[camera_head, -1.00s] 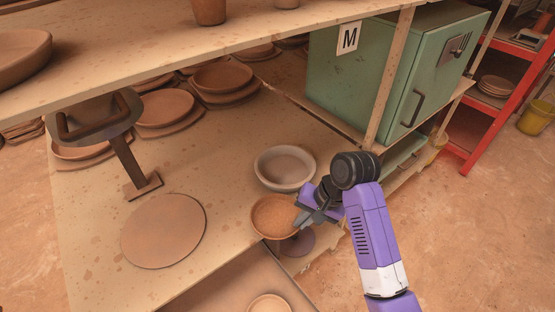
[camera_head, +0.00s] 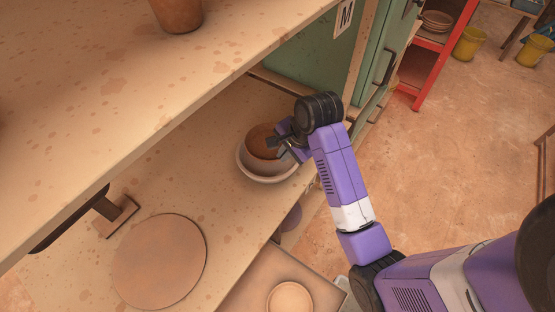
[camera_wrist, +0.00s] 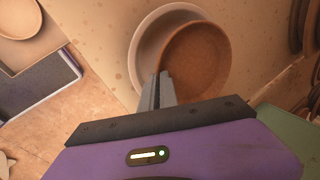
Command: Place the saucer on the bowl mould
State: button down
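The brown saucer (camera_head: 263,138) is over the pale bowl mould (camera_head: 245,170) on the lower shelf. In the wrist view the saucer (camera_wrist: 200,62) covers much of the mould (camera_wrist: 143,42), whose pale rim shows on the left and top. The saucer is off-centre, toward the right there. My gripper (camera_head: 277,146) is at the saucer's near rim. Its fingers (camera_wrist: 163,88) look closed on that rim. I cannot tell whether the saucer touches the mould or hovers just above it.
A flat round clay disc (camera_head: 158,262) lies on the lower shelf board. The upper shelf (camera_head: 130,120) overhangs on the left, with a clay pot (camera_head: 178,12). A green cabinet (camera_head: 305,62) stands behind. A tray (camera_head: 250,290) with a small dish (camera_head: 290,298) is in front.

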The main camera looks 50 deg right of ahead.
aim_at(281, 170)
jog(key=shift+f+p, duration=0.3)
jog(key=shift+f, duration=2.5)
jog(key=shift+f, duration=0.1)
jog(key=c, duration=1.9)
grip_release()
jog(key=shift+f, duration=0.1)
jog(key=d+b+v, duration=0.1)
jog(key=v, duration=1.1)
jog(key=s+a+f+n+t+h, duration=0.1)
jog(key=s+a+f+n+t, duration=0.1)
jog(key=s+a+f+n, duration=0.3)
jog(key=a+f+n+t, duration=0.2)
jog(key=a+n, duration=0.2)
jog(key=a, duration=0.3)
jog(key=s+a+r+n+t, duration=0.2)
jog(key=s+a+r+n, duration=0.1)
jog(key=s+r, duration=0.1)
jog(key=s+a+r+n+t+y, duration=0.1)
jog(key=s+a+r+n+t, duration=0.1)
jog(key=s, duration=0.4)
jog(key=s+a+r+n+t, duration=0.2)
jog(key=s+a+r+n, duration=0.2)
jog(key=s+r+n, duration=0.1)
notch_tip(281, 170, up, 2)
jog(key=shift+r+n+t+y, duration=0.1)
jog(key=shift+n+t+y, duration=0.25)
jog(key=shift+n, duration=0.25)
